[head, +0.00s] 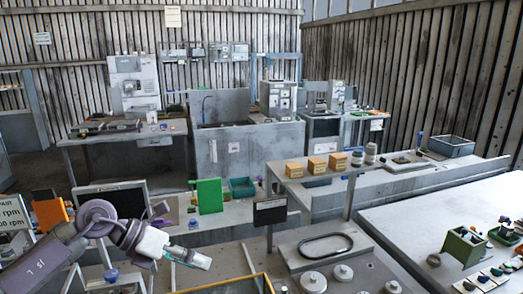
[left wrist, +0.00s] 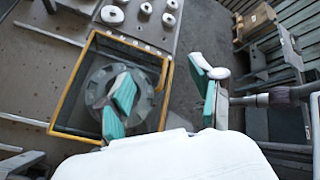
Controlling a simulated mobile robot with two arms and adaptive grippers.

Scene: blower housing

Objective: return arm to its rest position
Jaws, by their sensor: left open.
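My left arm comes in from the lower left in the head view. Its left gripper (head: 190,257) is held in the air in front of the near workbench, above and left of a yellow-edged frame (head: 268,283). In the left wrist view the two fingers of this gripper (left wrist: 165,92) stand well apart, with teal pads and nothing between them. Past the fingers is the yellow-edged frame (left wrist: 166,75) with a round grey part (left wrist: 98,88) inside, partly covered by one finger. My right gripper is not in view.
A grey plate with a black ring (head: 325,245) and several white knobs (head: 313,279) lies right of the frame. A green panel (head: 209,195) and a dark screen (head: 112,202) stand near my arm. Orange boxes (head: 317,165) sit on a shelf.

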